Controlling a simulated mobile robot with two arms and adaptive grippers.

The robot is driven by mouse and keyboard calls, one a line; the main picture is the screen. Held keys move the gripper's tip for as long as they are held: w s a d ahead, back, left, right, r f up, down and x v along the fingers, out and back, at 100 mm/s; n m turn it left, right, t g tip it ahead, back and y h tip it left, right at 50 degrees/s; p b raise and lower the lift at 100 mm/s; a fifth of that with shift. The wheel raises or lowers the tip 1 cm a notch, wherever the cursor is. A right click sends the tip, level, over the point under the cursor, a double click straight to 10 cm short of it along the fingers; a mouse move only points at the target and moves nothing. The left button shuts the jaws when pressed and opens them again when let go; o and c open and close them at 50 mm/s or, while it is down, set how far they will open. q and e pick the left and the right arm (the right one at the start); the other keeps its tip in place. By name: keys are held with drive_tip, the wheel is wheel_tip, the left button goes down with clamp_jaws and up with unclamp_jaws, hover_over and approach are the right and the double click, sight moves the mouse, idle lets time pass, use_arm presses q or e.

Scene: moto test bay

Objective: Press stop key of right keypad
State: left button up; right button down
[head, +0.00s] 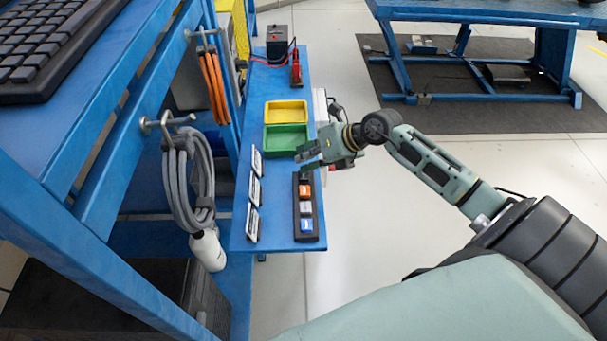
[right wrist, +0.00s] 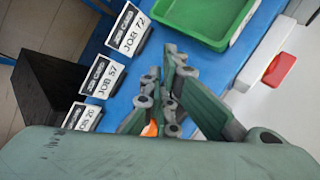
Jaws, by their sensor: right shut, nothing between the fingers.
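A black keypad (head: 296,220) lies on the blue shelf near its front end. An orange key (head: 305,191), a pale grey key (head: 306,208) and a blue key (head: 306,226) show on it; I cannot read their labels. My right gripper (head: 302,163) is shut and empty, above the far end of the keypad and partly hiding it. I cannot tell whether it touches a key. In the right wrist view the gripper fingers (right wrist: 163,82) cover most of the keypad, with a bit of the orange key (right wrist: 150,130) showing. My left gripper is not in view.
Three job cards (head: 254,192) stand along the shelf left of the keypad. A green tray (head: 286,139) and a yellow tray (head: 286,112) lie beyond. A red part (right wrist: 280,68) shows at the right.

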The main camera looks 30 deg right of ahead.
drive_tip(key=shift+s+f+b, duration=0.1)
drive_tip(key=shift+f+b, duration=0.2)
drive_tip(key=shift+f, duration=0.25)
idle(0.8)
drive_tip(key=shift+r+p, duration=0.85)
drive_tip(key=shift+r, duration=0.1)
wheel_tip(320, 180, up, 5)
drive_tip(key=p, duration=0.4)
idle(0.6)
